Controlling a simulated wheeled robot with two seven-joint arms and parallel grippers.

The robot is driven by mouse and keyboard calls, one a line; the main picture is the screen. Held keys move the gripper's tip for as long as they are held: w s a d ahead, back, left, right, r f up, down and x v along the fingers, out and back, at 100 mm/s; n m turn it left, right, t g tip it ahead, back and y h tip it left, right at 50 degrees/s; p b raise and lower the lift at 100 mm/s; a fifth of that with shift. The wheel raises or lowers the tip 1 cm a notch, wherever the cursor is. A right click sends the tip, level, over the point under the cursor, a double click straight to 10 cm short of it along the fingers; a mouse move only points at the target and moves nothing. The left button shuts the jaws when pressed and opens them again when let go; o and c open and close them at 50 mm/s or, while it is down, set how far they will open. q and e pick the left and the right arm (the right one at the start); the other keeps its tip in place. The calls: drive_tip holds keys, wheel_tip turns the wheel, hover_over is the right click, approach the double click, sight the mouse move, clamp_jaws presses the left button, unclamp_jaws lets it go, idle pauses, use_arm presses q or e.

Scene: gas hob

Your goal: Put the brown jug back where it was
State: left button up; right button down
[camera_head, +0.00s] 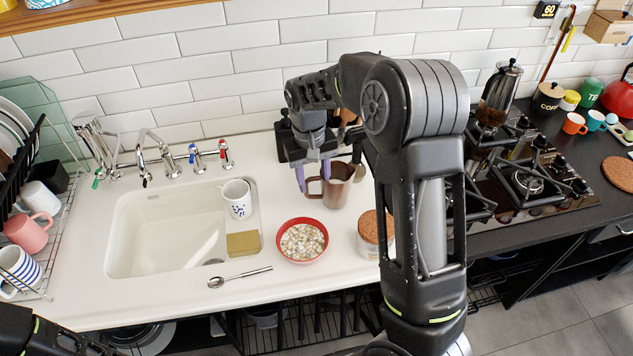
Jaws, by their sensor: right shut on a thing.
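The brown jug (339,188) is upright at the right part of the white counter, behind and to the right of the red bowl. My right gripper (313,181) reaches down from above with its purple fingers at the jug's handle side, and it is shut on the jug. I cannot tell whether the jug's base touches the counter. My right arm hides part of the counter to the right of the jug. Only part of my left arm shows at the bottom left, and its gripper is out of view.
A red bowl (303,241) of pale pieces, a spoon (240,277) and a cork-lidded jar (369,238) stand near the jug. A patterned white mug (237,199) is beside the sink (165,235). A dark utensil holder is behind the gripper. The gas hob (530,185) is at right.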

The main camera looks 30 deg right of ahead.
drive_tip(key=shift+f, duration=0.7)
drive_tip(key=shift+f, duration=0.25)
drive_tip(key=c, duration=0.8)
unclamp_jaws()
drive_tip(key=shift+o, duration=0.2)
